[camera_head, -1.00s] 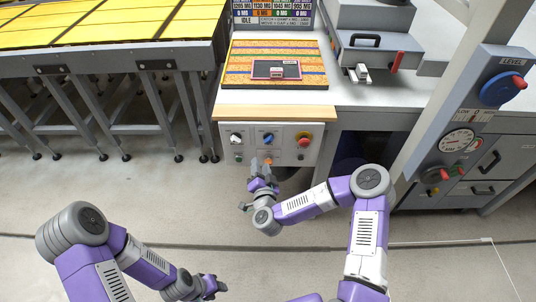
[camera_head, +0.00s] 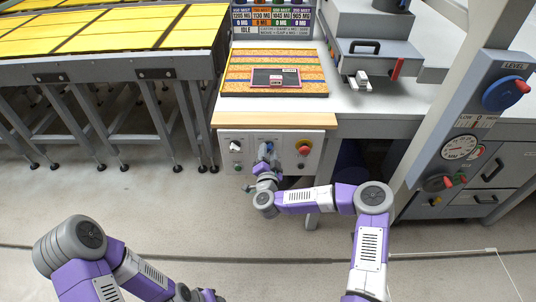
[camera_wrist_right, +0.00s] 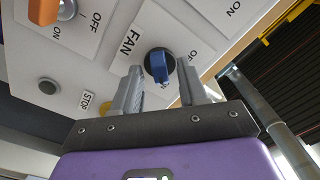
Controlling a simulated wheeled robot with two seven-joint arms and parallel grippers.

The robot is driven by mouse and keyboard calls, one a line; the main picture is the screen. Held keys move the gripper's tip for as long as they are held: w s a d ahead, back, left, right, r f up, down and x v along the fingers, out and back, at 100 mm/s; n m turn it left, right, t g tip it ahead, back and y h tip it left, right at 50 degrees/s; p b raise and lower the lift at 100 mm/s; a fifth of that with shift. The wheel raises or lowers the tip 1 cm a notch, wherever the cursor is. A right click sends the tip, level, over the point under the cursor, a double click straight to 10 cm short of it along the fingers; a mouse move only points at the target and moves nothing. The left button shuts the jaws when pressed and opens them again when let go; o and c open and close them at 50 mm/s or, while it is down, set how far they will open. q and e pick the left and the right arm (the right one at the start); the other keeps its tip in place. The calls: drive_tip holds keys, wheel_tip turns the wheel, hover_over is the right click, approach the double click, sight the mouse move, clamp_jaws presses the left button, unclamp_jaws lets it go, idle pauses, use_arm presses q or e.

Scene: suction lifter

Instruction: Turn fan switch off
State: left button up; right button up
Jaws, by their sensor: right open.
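The fan switch is a blue knob (camera_wrist_right: 158,65) on a dark round base, beside the FAN label on the light panel. In the right wrist view it lies just past the fingertips, in the gap between them, and its handle points down toward the gripper. My right gripper (camera_wrist_right: 158,80) is open, with one finger on each side of the knob; I cannot tell if either touches it. In the head view the right gripper (camera_head: 266,152) is at the front panel (camera_head: 284,167) and partly covers the knob. My left gripper (camera_head: 207,296) is low at the bottom edge, partly cut off.
A wooden edge (camera_head: 275,120) overhangs above. A grey post (camera_head: 435,110) stands at right. The floor in front is clear.

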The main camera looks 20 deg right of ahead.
clamp_jaws()
